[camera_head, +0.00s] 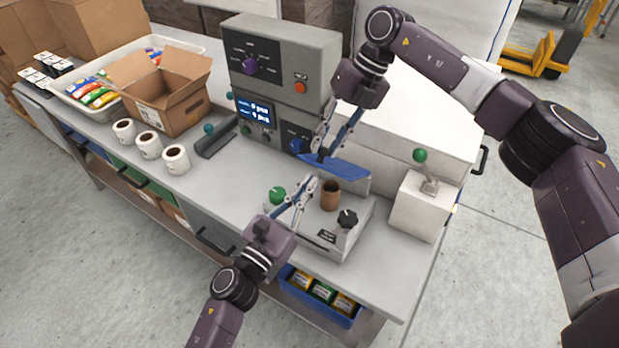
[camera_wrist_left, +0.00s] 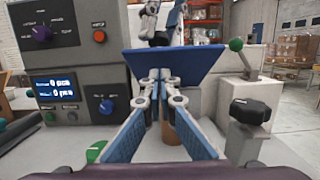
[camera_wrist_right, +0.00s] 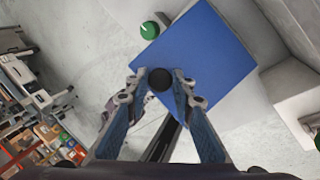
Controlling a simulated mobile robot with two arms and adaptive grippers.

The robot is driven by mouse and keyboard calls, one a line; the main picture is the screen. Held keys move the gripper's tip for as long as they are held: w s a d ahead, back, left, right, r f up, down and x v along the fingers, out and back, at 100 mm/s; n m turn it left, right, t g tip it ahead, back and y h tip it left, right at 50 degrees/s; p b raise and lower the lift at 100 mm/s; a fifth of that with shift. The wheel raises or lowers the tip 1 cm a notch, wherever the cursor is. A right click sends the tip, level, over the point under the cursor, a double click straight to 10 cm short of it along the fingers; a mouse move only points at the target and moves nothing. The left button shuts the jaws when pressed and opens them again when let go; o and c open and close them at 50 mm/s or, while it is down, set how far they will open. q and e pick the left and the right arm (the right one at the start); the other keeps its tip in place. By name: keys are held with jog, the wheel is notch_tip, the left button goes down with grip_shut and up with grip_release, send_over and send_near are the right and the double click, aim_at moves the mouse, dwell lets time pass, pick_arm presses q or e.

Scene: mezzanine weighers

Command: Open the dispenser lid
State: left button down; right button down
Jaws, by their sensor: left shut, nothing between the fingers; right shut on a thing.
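The blue lid (camera_head: 340,169) is a flat panel in front of the grey control unit. It also shows in the left wrist view (camera_wrist_left: 172,62), where it is tilted, and in the right wrist view (camera_wrist_right: 215,50). My right gripper (camera_head: 322,152) is above the lid and shut on its black knob (camera_wrist_right: 160,80). My left gripper (camera_head: 308,184) is shut and empty, low in front of the lid and beside a brown cup (camera_head: 330,196). In the left wrist view its fingers (camera_wrist_left: 160,76) partly hide the cup. I cannot see what lies under the lid.
The grey control unit (camera_head: 320,55) stands behind. A black star knob (camera_head: 347,218) and a green knob (camera_head: 277,194) are near my left gripper. A white block with a green-tipped lever (camera_head: 420,156) stands at right. An open carton (camera_head: 165,95) and paper rolls (camera_head: 149,145) are left.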

pick_arm(q)
jog(key=shift+w+d+r, duration=0.3)
jog(key=shift+w+r, duration=0.1)
jog(key=shift+r, duration=0.35)
jog(key=shift+w+d+r, duration=0.15)
jog(key=shift+w+r, duration=0.05)
jog(key=shift+r, duration=0.35)
jog(key=shift+w+d+r, duration=0.15)
jog(key=shift+w+r, duration=0.05)
jog(key=shift+r, duration=0.3)
pick_arm(e)
jog(key=shift+s+a, duration=0.1)
jog(key=shift+s, duration=0.05)
jog(key=shift+f, duration=0.1)
jog(key=c, duration=1.7)
grip_release()
pick_arm(q)
jog(key=shift+f, duration=0.1)
